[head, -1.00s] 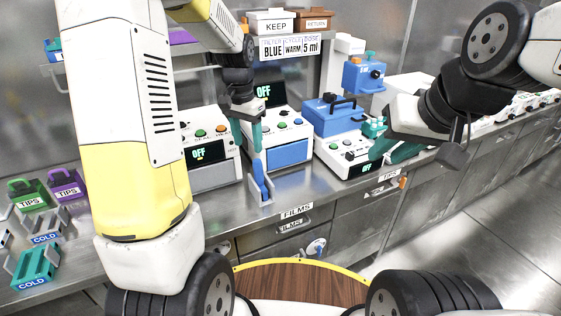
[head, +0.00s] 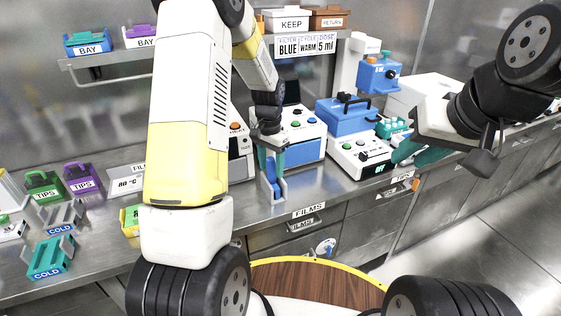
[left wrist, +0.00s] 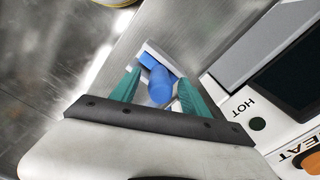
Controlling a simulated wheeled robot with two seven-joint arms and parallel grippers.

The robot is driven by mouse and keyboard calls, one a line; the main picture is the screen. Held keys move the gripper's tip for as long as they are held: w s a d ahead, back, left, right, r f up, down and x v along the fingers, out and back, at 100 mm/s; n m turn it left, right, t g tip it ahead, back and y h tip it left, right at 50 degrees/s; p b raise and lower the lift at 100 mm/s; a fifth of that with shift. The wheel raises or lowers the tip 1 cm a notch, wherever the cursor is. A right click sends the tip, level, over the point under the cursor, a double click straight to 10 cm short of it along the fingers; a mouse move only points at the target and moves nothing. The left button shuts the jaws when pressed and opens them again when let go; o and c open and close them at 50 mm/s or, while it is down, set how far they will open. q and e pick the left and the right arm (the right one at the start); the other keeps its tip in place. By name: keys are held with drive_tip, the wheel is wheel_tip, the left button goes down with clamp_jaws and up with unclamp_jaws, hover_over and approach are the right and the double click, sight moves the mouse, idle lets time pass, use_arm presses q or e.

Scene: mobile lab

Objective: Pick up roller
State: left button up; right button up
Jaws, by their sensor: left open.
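The roller (head: 269,188) is a blue piece in a pale holder on the steel bench, in front of the white device with the blue front panel. In the left wrist view the blue roller (left wrist: 160,84) lies between the two teal fingers, its lower part inside the pale holder (left wrist: 150,50). My left gripper (head: 271,163) points down over it, and its fingers (left wrist: 158,92) are spread on either side with visible gaps. My right gripper (head: 418,152) is at the right, by the white device with the green display; its jaw gap is unclear.
White devices (head: 303,119) stand close behind the roller. A blue lidded box (head: 345,118) is to their right. The bench's front edge is near, with a FILMS drawer (head: 300,228) below.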

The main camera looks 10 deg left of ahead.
use_arm(q)
clamp_jaws()
